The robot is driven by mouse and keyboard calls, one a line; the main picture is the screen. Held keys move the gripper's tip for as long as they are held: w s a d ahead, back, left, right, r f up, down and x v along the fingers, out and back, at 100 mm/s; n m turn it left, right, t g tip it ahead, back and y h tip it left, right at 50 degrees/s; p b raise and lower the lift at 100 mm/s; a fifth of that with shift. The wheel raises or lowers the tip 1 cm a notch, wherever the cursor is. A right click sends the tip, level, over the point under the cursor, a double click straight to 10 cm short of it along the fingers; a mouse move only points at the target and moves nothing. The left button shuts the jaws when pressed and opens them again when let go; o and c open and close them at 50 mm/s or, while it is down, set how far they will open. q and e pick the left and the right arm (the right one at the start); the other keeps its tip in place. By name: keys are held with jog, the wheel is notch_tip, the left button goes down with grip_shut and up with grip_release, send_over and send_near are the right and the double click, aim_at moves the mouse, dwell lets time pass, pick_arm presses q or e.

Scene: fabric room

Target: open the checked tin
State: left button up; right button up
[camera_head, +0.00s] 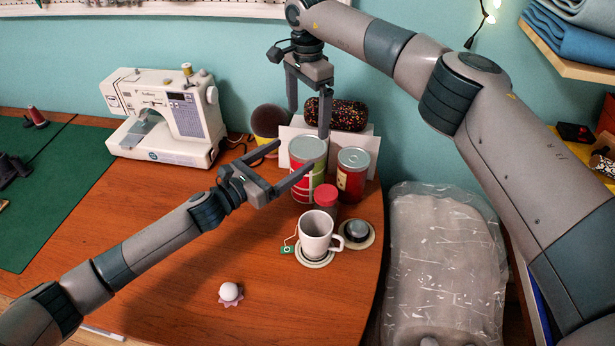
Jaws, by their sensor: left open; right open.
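Two lidded tins stand at the back right of the wooden table. The larger tin (306,187) has red, pale and green patches and a silver lid. The smaller tin (352,182) beside it is dark red and yellow with a silver lid. I cannot tell for sure which one is checked. My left gripper (295,155) is open, its fingers pointing at the larger tin's left side; one finger overlaps it in the picture. My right gripper (309,122) is open and points down, above and behind the larger tin. Contact cannot be told.
A white mug (316,232) with a tea tag and a red-capped jar (326,196) stand in front of the tins. A small dark-lidded item sits on a coaster (357,241). A sewing machine (178,120) stands left. A dark speckled case (345,114) is behind. The front table is mostly clear.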

pick_arm(q)
notch_tip(320, 180, down, 7)
jog(key=shift+f+x, duration=0.2)
jog(key=shift+x, duration=1.65)
jog(key=shift+f+x, duration=0.2)
jog(key=shift+x, duration=1.7)
